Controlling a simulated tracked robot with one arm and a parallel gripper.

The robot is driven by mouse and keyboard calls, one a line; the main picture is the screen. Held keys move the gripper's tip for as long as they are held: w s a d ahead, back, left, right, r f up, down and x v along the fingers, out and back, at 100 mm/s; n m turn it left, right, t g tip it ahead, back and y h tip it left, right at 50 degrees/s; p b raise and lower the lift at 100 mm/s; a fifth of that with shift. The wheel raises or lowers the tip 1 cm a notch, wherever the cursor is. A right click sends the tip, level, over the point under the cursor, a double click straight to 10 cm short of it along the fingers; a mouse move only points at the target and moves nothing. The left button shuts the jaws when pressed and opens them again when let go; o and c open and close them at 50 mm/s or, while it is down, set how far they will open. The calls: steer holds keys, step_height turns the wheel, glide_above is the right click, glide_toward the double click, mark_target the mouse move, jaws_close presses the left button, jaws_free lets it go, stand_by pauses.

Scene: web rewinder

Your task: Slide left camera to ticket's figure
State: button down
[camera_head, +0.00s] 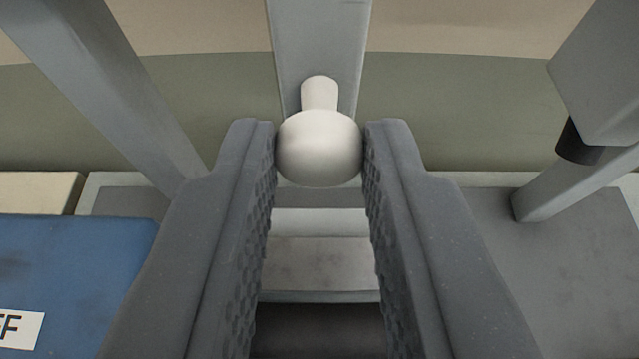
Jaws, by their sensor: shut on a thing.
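A pale round knob (319,148) on a short stem sticks out from a grey upright bar (320,40). My gripper (319,150) is shut on the knob, with one textured finger touching it on each side near the tips. A grey box with a short black cylinder (579,142) under it, which looks like a camera, hangs at the upper right, apart from my gripper. I cannot tell whether it is the left camera. No ticket or scale figure can be read here.
A slanted grey post (110,90) stands at the left and another grey post (575,185) at the right. A blue panel (75,270) with a partly cut-off white label (20,328) lies at the lower left. A grey ledge and a dark roller-like surface (318,330) lie below the fingers.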

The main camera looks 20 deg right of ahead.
steer(key=shift+d, duration=0.1)
steer(key=c, duration=1.3)
jaws_free()
steer(key=shift+w+f, duration=0.1)
steer(key=shift+o, duration=0.2)
steer(key=shift+s+r, duration=0.3)
steer(key=shift+s, duration=0.2)
steer(key=v, duration=1.2)
steer(key=shift+s+a, duration=0.3)
steer(key=shift+a, duration=0.05)
